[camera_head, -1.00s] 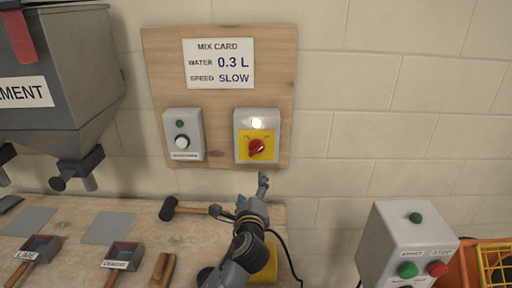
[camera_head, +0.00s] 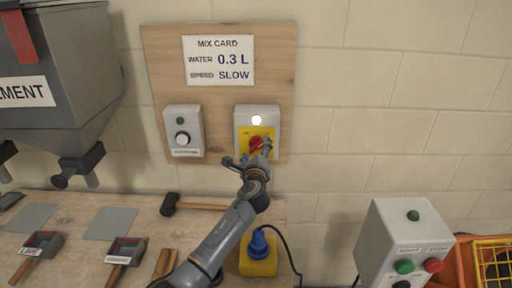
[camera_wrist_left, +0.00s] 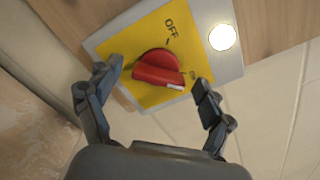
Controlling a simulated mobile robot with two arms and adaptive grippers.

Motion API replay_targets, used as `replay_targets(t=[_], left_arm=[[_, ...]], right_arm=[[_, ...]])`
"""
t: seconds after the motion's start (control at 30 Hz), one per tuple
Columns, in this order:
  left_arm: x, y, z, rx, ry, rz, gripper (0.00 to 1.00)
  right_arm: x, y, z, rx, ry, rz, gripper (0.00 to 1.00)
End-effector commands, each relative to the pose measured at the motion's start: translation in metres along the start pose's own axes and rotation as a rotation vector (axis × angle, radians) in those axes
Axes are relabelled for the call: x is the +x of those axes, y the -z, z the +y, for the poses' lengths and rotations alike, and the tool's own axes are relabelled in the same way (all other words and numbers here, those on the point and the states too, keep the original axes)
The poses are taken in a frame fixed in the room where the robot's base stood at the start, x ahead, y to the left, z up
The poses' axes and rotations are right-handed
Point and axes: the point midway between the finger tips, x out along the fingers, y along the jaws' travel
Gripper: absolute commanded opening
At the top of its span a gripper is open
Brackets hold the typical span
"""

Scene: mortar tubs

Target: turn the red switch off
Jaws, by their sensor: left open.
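The red switch (camera_head: 256,144) is a rotary knob on a yellow plate, on a grey box (camera_head: 271,113) fixed to the wooden board. In the left wrist view the red knob (camera_wrist_left: 158,68) sits between my open fingers, with "OFF" printed above it. The white mark on the knob points to the right side, away from "OFF". A white lamp (camera_wrist_left: 222,38) on the box is lit; it also shows in the head view (camera_head: 256,120). My right gripper is not in view.
Below are a bench (camera_head: 150,225) with a mallet (camera_head: 190,206), scoops and a yellow-and-blue object (camera_head: 258,255). A start/stop box (camera_head: 405,235) stands at lower right.

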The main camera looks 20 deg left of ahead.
Motion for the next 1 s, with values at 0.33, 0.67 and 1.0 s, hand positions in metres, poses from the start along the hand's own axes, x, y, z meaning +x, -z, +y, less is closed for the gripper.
replay_targets(t=[0.33,0.67,1.0], left_arm=[[0.0119,0.0006,0.0001,-0.001,0.000,0.002,0.81],[0.0117,0.0005,0.0002,-0.001,-0.001,0.001,0.44],[0.0116,0.0011,0.0011,-0.019,-0.002,0.001,0.26]], right_arm=[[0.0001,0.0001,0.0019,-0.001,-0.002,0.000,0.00],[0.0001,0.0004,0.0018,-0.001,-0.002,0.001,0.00],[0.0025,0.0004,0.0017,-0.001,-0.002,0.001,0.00]])
